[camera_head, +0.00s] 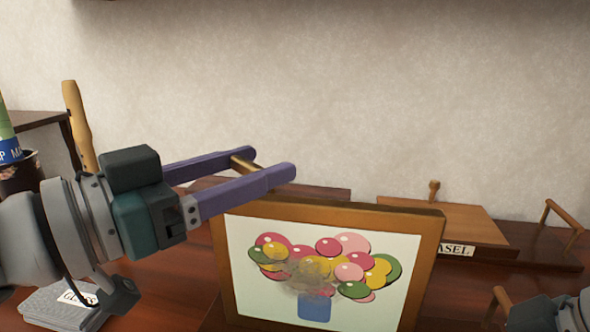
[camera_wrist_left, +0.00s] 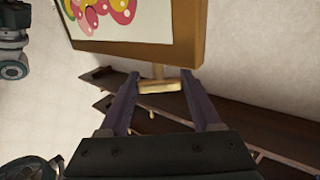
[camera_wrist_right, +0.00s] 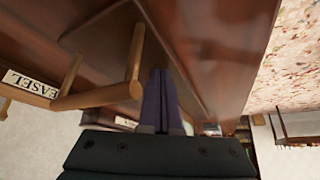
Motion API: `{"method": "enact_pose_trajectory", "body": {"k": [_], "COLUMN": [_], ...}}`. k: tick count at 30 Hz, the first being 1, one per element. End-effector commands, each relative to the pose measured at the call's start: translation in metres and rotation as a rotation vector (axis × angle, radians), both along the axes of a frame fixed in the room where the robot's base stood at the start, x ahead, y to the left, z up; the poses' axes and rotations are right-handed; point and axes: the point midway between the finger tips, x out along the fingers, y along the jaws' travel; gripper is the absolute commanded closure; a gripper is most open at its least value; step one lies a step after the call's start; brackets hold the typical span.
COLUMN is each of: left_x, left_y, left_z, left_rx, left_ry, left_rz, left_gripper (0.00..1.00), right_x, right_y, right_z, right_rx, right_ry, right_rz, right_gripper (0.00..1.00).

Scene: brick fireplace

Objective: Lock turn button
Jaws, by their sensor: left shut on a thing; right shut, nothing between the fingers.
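A wood-framed picture of colourful balloons (camera_head: 330,215) stands upright on the table. A small wooden turn button (camera_wrist_left: 160,86) on a short stem shows beside the frame's edge in the left wrist view. My left gripper (camera_head: 268,163) is at the frame's upper left in the head view, its purple fingers shut on the button, which shows in part between them. My right gripper (camera_wrist_right: 161,85) is shut and empty in the right wrist view, its fingers beside a wooden handle (camera_wrist_right: 134,60); I cannot tell if they touch it. In the head view its fingers are out of sight.
A wooden board (camera_head: 440,218) with a small peg and an EASEL label (camera_head: 457,250) lies behind the frame at right. A handle (camera_head: 563,220) stands at far right. A wooden flute-like piece (camera_head: 77,125) and a grey labelled stack (camera_head: 62,308) are at left.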

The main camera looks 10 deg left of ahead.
Motion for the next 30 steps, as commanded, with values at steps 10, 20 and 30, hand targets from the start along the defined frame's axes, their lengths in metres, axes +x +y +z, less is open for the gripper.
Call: {"method": "enact_pose_trajectory", "body": {"k": [10, 20, 30], "left_x": [0.0027, 0.0025, 0.0014], "left_y": [0.002, 0.0006, -0.0001], "left_z": [0.0002, -0.0005, -0.0013], "left_rx": [0.004, -0.001, 0.0], "left_ry": [-0.005, -0.001, 0.001], "left_rz": [-0.321, -0.602, -0.771], "left_gripper": [0.91, 0.91, 0.91], "right_x": [-0.0035, -0.0037, -0.0039], "right_y": [-0.001, -0.0011, -0.0011], "right_z": [-0.0057, -0.0057, -0.0058], "right_rx": [-0.008, -0.008, -0.008], "right_ry": [0.011, 0.012, 0.012], "right_rz": [0.002, 0.003, 0.003], "right_gripper": [1.0, 1.0, 1.0]}}
